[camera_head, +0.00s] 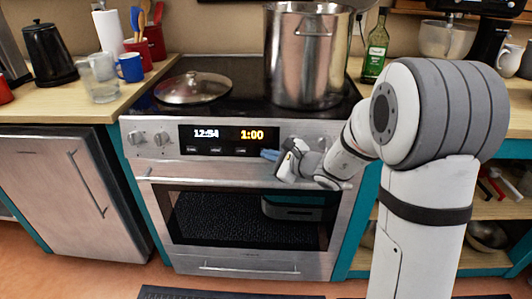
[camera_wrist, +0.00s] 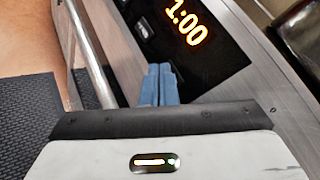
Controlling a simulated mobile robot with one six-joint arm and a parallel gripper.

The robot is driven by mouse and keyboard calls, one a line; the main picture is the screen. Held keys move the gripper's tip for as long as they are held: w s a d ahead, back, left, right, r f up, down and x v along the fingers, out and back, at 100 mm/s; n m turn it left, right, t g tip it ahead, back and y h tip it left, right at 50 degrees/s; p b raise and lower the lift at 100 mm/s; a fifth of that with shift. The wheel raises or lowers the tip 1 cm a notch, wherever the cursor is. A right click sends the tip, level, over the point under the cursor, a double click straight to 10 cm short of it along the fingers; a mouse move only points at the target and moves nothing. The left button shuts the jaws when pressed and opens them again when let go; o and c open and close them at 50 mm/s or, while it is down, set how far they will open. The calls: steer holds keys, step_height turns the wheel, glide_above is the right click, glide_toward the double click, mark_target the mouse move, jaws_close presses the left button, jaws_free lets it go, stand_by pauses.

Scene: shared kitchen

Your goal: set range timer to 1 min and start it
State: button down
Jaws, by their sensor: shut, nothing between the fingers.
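The range (camera_head: 235,180) stands in the middle of the head view. Its black control panel (camera_head: 225,140) shows a white clock reading that looks like 12:54 and an orange timer display (camera_head: 252,134) reading 1:00. The timer display also shows large and tilted in the wrist view (camera_wrist: 187,22). Small buttons sit in a row under the displays; one button (camera_wrist: 145,29) shows in the wrist view. My gripper (camera_head: 268,154) is at the right end of the panel. Its blue fingers (camera_wrist: 159,85) are closed together and empty, close to the panel's lower edge. I cannot tell whether they touch it.
The oven handle (camera_head: 235,181) runs below the panel, close under my gripper. Knobs (camera_head: 150,138) flank the panel. A green bottle (camera_head: 375,48) stands on the right counter.

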steer(key=shift+w+d+r+b, duration=0.1)
steer(key=shift+w+r+b, duration=0.05)
steer(key=shift+w+b, duration=0.2)
stand_by(1.0)
steer(key=shift+s+b, duration=0.3)
steer(key=shift+b, duration=0.05)
steer(key=s+r, duration=0.1)
steer(key=s, duration=0.5)
steer(key=shift+a+r+b, duration=0.2)
steer(key=shift+r+b, duration=0.1)
stand_by(0.3)
